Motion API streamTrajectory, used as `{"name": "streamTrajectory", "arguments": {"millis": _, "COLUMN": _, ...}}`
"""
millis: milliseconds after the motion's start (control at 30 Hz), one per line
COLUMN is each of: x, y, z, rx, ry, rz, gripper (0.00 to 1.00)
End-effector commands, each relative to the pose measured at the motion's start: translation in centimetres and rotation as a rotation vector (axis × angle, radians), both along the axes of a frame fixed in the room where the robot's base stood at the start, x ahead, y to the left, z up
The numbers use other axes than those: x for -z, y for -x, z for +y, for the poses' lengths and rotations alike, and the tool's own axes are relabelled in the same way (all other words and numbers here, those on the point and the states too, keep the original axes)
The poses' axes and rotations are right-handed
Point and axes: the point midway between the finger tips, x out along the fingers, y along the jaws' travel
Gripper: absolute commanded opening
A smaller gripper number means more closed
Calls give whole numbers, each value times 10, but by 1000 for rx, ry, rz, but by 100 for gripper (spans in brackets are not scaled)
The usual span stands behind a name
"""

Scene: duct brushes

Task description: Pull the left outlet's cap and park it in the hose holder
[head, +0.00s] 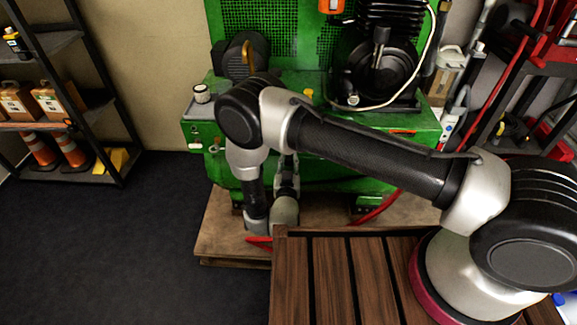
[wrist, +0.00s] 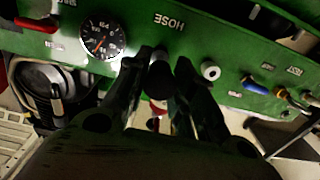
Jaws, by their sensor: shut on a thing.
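In the wrist view, my gripper (wrist: 160,68) has its two dark fingers closed around a dark, round-ended cap (wrist: 160,78). The cap is in front of the green panel, just by the HOSE label (wrist: 169,21). I cannot tell whether it touches the panel or sits in a holder there. To the right, a brass outlet (wrist: 291,96) shows bare, and a blue-capped outlet (wrist: 257,88) is beside it. A pale ring-shaped fitting (wrist: 210,71) lies between these and my gripper. In the head view, my arm hides most of the work area at the machine's front.
The wrist view is upside down, with a round gauge (wrist: 102,36) close left of my fingers. In the head view, the green compressor (head: 400,125) stands on a wooden pallet (head: 222,225). A shelf (head: 100,100) is at left; open dark floor (head: 140,240) lies between.

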Motion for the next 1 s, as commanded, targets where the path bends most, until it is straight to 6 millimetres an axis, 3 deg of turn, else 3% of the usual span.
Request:
{"name": "streamTrajectory", "arguments": {"millis": 400, "x": 0, "y": -32, "z": -1, "rx": 1, "ry": -1, "rz": -1, "gripper": 0}}
{"name": "streamTrajectory", "arguments": {"millis": 1000, "x": 0, "y": -35, "z": -1, "rx": 0, "ry": 0, "rz": -1, "gripper": 0}}
